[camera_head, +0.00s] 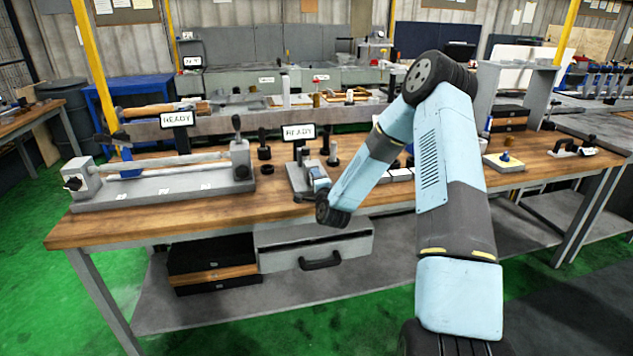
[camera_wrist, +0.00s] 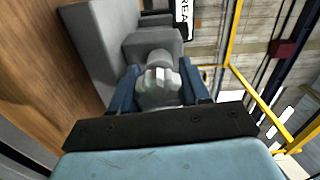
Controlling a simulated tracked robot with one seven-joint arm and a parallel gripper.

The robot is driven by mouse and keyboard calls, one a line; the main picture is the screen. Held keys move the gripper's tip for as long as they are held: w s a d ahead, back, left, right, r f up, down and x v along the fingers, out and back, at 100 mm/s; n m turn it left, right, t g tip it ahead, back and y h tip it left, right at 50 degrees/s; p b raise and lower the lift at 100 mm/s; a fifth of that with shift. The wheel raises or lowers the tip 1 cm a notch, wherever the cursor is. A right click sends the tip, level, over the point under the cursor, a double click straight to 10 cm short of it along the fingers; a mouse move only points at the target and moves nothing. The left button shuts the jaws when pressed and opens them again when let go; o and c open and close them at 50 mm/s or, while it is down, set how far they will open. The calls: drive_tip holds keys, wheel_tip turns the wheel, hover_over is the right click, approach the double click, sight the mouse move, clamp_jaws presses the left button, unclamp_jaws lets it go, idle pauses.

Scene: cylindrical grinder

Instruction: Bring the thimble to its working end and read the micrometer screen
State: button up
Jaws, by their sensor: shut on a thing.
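My gripper (camera_wrist: 160,94) has its two blue fingers on either side of a light grey, ridged thimble (camera_wrist: 158,80) and is shut on it. Beyond the thimble, in line with it, is the grey block of the micrometer fixture (camera_wrist: 118,22). In the head view my gripper (camera_head: 319,181) is at the front of this small grey fixture (camera_head: 297,178) on the wooden bench; my arm hides part of it and the thimble. A white screen reading "READY" (camera_head: 299,131) stands behind the fixture. Part of it shows sideways in the wrist view (camera_wrist: 185,18). No number shows on it.
A long grey fixture (camera_head: 150,190) with a bar lies on the bench to the left, with another "READY" screen (camera_head: 177,119) behind it. Dark and grey upright pieces (camera_head: 264,150) stand between them. Bare wood (camera_head: 265,207) runs along the front edge.

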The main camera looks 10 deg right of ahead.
drive_tip(key=shift+s+d+f+m, duration=0.1)
drive_tip(key=shift+d+f+m, duration=0.2)
drive_tip(key=shift+m, duration=0.5)
drive_tip(key=o, duration=0.8)
drive_tip(key=shift+c, duration=0.2)
drive_tip(key=shift+o, duration=1.4)
drive_tip(key=shift+r, duration=0.1)
drive_tip(key=shift+a, duration=0.1)
drive_tip(key=shift+a+r, duration=0.1)
drive_tip(key=shift+a, duration=0.05)
drive_tip(key=s, duration=1.3)
drive_tip(key=shift+s, duration=0.3)
